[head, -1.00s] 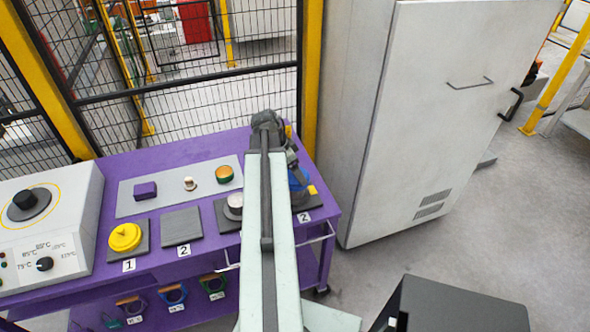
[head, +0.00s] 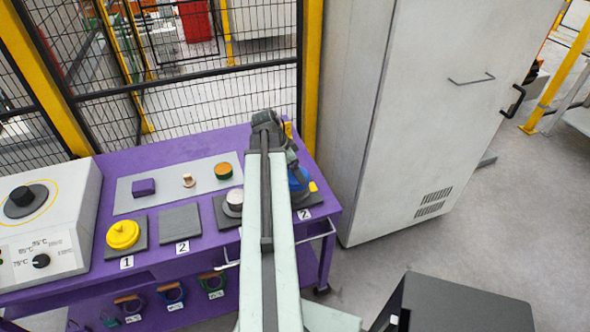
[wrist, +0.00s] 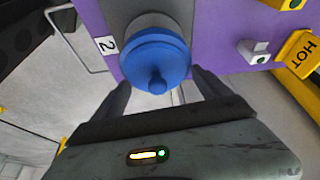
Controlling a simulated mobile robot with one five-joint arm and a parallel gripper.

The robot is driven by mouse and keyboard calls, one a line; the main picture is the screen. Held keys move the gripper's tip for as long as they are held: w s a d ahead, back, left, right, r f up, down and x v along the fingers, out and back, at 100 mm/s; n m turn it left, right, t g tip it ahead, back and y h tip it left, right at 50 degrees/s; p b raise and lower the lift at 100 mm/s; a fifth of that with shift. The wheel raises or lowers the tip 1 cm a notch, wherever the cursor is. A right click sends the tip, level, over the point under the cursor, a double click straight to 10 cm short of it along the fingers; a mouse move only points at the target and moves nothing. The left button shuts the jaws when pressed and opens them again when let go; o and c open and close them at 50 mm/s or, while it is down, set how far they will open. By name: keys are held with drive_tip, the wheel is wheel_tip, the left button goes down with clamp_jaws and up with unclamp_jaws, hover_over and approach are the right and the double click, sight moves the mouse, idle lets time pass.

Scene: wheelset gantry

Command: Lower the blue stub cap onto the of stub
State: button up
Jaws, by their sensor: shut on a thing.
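The blue stub cap (wrist: 155,55), round with a small knob (wrist: 157,85), is between the two fingers of my gripper (wrist: 160,80) in the wrist view. My gripper is shut on it. A pale round stub (wrist: 155,21) shows just behind the cap, over a grey pad by a "2" label. I cannot tell whether cap and stub touch. In the head view the blue cap (head: 298,179) is partly hidden by my arm, above the right-hand pad of the purple bench; the stub there is hidden.
A yellow cap (head: 123,235) sits on pad 1, beside an empty grey pad (head: 180,222). A whitish stub (head: 235,199) stands left of my arm. A tall grey cabinet (head: 400,130) is close on the right. A yellow HOT sign (wrist: 298,54) shows in the wrist view.

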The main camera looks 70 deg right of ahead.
drive_tip(key=shift+f+b, duration=1)
drive_tip(key=shift+f, duration=0.1)
drive_tip(key=o, duration=1.4)
drive_tip(key=shift+o, duration=0.2)
drive_tip(key=p+v, duration=0.7)
drive_tip(key=v, duration=0.1)
drive_tip(key=shift+f, duration=0.1)
